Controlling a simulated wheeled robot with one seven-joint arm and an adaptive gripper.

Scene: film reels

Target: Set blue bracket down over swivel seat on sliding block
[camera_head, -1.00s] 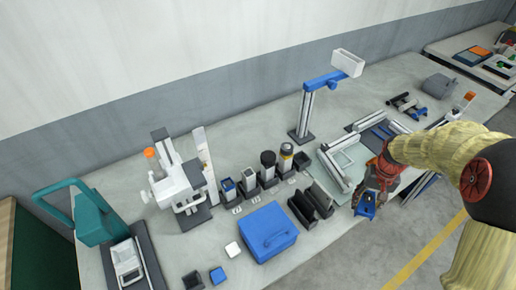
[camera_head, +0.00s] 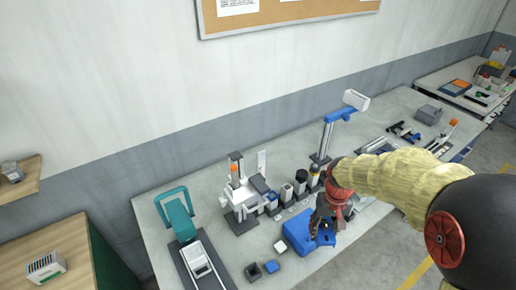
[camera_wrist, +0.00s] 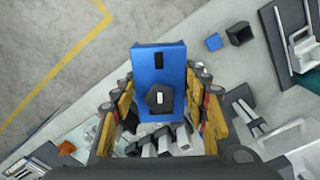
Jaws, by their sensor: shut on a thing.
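In the wrist view the bracket (camera_wrist: 158,64) is a flat blue plate with a dark slot, between the finger pads (camera_wrist: 160,105). A dark six-sided part with a pale centre shows at its lower end. A pale block (camera_head: 198,262) sits on a dark rail at the bench's left end, likely the sliding block; it also shows in the wrist view (camera_wrist: 308,52). I cannot make out the swivel seat.
A teal frame (camera_head: 176,212) stands behind the rail. Several upright holders line the bench's middle.

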